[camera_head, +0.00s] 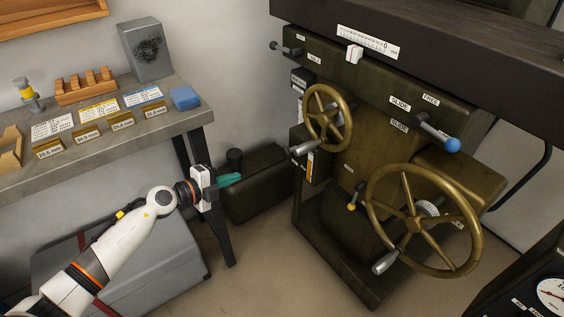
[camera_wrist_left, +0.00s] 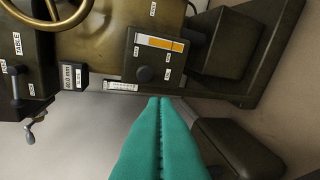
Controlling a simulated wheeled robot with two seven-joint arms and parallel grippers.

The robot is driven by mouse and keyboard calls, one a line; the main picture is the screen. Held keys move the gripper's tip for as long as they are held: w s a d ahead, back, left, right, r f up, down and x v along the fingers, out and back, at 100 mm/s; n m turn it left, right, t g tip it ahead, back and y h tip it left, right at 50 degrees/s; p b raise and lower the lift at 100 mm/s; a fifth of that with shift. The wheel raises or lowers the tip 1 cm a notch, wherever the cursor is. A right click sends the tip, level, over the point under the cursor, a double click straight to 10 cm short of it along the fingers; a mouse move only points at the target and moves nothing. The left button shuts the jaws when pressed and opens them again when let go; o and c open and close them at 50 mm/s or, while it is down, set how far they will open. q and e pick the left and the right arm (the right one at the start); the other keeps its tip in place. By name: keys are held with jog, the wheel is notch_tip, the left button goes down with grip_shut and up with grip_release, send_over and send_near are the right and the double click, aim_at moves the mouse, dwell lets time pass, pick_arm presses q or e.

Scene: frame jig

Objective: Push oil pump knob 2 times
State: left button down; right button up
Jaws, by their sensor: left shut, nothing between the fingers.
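A round black knob (camera_wrist_left: 145,74) sits on a dark panel (camera_wrist_left: 133,50) with an orange-and-white gauge (camera_wrist_left: 160,43) in the left wrist view; it looks like the oil pump knob, but the labels are too small to read. In the head view the gauge (camera_head: 310,165) shows on the machine's left side, and the knob cannot be made out. My left gripper (camera_head: 230,180) has teal fingers pressed together and empty, left of the machine. In the left wrist view the fingertips (camera_wrist_left: 160,100) appear just below the panel, apart from the knob. My right gripper is out of view.
Brass handwheels (camera_head: 329,116) (camera_head: 415,222) with handles project from the machine. A dark rounded box (camera_head: 262,186) stands behind my left gripper. A workbench (camera_head: 100,150) with blocks and cards is at the left, above a grey case (camera_head: 135,265).

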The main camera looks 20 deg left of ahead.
pick_arm(q)
jog(key=w+r+m, duration=0.1)
jog(key=w+m+b, duration=0.1)
jog(key=shift+d+r+m+g, duration=0.3)
jog(key=shift+d+r+g, duration=0.05)
jog(key=shift+r+g, duration=0.05)
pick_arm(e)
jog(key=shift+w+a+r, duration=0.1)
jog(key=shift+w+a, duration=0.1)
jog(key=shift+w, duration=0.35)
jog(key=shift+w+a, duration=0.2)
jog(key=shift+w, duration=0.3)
pick_arm(q)
jog(key=shift+h, duration=0.3)
jog(key=b, duration=0.2)
send_near(284, 154)
jog(key=f, duration=0.2)
jog(key=w+d+b, duration=0.1)
jog(key=w, duration=0.1)
jog(key=w+d, duration=0.2)
jog(key=shift+w+d+f+b, duration=0.2)
jog(key=shift+w+b, duration=0.1)
jog(key=shift+b, duration=0.05)
jog(key=shift+w+d, duration=0.2)
jog(key=shift+w, duration=0.05)
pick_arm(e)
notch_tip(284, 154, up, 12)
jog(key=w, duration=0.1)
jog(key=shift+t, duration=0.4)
